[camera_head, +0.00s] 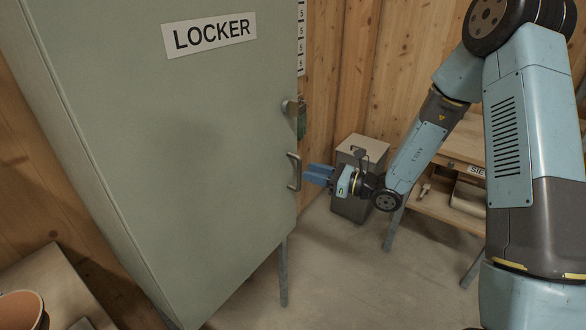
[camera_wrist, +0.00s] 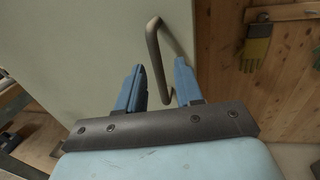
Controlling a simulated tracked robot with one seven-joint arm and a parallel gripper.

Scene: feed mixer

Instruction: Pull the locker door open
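The grey-green locker door (camera_head: 190,150) fills the left of the head view and looks shut, with a "LOCKER" label (camera_head: 209,34). Its grey bar handle (camera_head: 293,171) is upright near the door's right edge. A latch or lock piece (camera_head: 294,107) sits above it. My gripper (camera_head: 310,174) is just right of the handle, pointing at it. In the wrist view my gripper (camera_wrist: 159,88) is open, its two blue fingers apart. The handle (camera_wrist: 153,50) shows between and beyond the fingertips there. I cannot tell whether any finger touches it.
A grey bin (camera_head: 355,160) stands on the floor behind my gripper. A wooden bench (camera_head: 445,205) is at the right. A yellow-grey glove (camera_wrist: 255,48) hangs on the wooden wall. Floor in front of the locker is clear.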

